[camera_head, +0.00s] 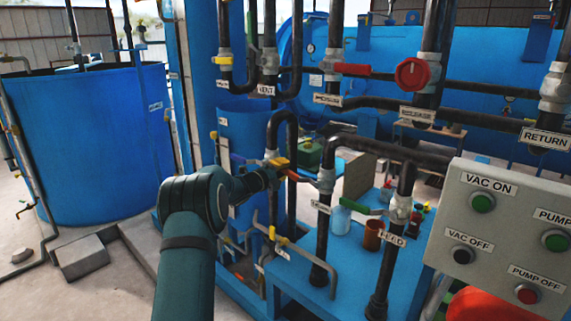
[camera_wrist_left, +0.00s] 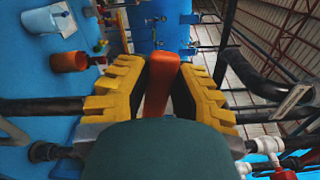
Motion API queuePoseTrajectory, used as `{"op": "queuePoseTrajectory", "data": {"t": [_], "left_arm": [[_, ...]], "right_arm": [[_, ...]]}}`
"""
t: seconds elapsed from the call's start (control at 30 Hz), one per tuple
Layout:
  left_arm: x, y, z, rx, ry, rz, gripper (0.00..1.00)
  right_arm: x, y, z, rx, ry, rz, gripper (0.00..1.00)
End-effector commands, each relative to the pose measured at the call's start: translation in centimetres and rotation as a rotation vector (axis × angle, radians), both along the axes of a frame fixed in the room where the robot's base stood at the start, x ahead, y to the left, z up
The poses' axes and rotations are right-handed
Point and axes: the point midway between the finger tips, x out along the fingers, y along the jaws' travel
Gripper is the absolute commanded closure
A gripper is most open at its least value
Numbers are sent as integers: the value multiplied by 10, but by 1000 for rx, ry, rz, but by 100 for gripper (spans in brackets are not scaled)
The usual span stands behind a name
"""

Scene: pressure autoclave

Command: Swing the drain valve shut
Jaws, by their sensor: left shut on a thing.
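My left gripper (camera_head: 281,165) reaches in from the left to a valve (camera_head: 326,181) on a black upright pipe. Its yellow-padded fingers are shut on the valve's orange-red lever handle (camera_head: 298,177). In the left wrist view the handle (camera_wrist_left: 162,86) lies between the two yellow finger pads (camera_wrist_left: 168,95). The lever sticks out sideways to the left of the pipe in the head view. A white label (camera_head: 321,207) hangs below this valve; its word is too small to read surely. My right gripper is not in view.
The neighbouring FEED valve has a green lever (camera_head: 362,207) close on the right. A brown cup (camera_head: 373,236) and a pale cup (camera_head: 340,219) stand on the blue deck behind the pipes. A grey button panel (camera_head: 499,270) stands at the right. Black pipes crowd the gripper.

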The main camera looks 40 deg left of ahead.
Motion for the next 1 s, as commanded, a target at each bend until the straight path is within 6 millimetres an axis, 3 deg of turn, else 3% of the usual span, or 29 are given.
{"op": "queuePoseTrajectory", "data": {"t": [0.4, 1.0], "left_arm": [[1, 3, -27, -213, 18, 0, 100], [1, 1, -32, -250, 22, -3, 100]], "right_arm": [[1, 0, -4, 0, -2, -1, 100], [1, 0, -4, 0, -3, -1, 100]]}}
